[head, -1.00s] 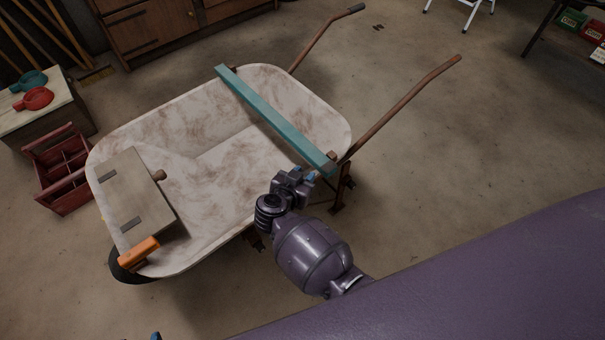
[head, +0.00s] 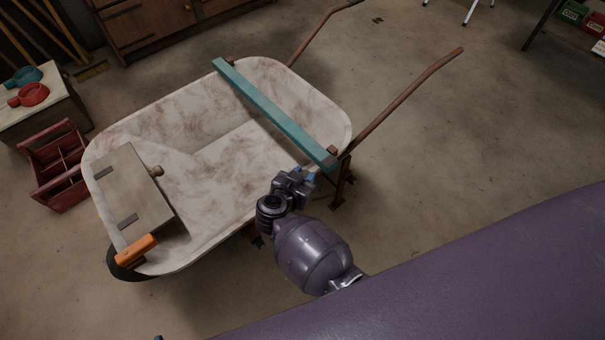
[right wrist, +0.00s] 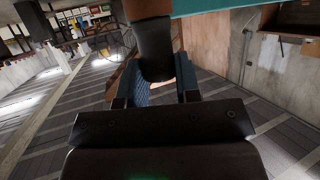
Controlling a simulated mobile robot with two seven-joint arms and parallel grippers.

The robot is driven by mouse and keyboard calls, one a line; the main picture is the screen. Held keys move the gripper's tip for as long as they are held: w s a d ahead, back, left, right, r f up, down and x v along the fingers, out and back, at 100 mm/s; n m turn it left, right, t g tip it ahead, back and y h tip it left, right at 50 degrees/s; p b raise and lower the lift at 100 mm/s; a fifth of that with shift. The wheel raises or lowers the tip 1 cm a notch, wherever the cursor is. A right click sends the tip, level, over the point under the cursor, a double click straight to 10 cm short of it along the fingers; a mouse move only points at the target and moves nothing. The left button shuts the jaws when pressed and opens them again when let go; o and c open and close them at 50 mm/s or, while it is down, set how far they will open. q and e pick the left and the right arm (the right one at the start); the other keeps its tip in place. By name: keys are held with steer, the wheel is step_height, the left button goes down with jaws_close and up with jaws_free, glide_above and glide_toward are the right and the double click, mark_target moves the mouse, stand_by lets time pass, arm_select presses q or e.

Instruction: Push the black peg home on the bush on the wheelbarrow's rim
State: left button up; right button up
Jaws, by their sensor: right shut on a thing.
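The white, rust-stained wheelbarrow (head: 190,135) stands in the middle of the head view. My right gripper (head: 309,176) is by its near rim, close to the near end of the teal beam (head: 275,116). In the right wrist view, my right gripper (right wrist: 160,88) has its blue fingers on both sides of the black peg (right wrist: 154,45). The peg's upper end meets a brown part (right wrist: 147,8), which looks like the bush; how deep it sits cannot be told. The peg is hidden in the head view. A small blue tip, likely my left gripper (head: 158,338), shows at the bottom edge.
A board with a knob (head: 133,190) and an orange piece (head: 136,248) lie at the wheelbarrow's left end. A red wooden caddy (head: 58,170) and a box with teal and red items (head: 40,115) stand left.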

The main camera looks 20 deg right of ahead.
steer(key=shift+f, duration=0.1)
steer(key=o, duration=0.9)
arm_select(q)
steer(key=shift+a+f, duration=0.1)
steer(key=shift+a, duration=0.05)
arm_select(e)
steer(key=shift+o, duration=0.3)
steer(key=shift+a, duration=0.1)
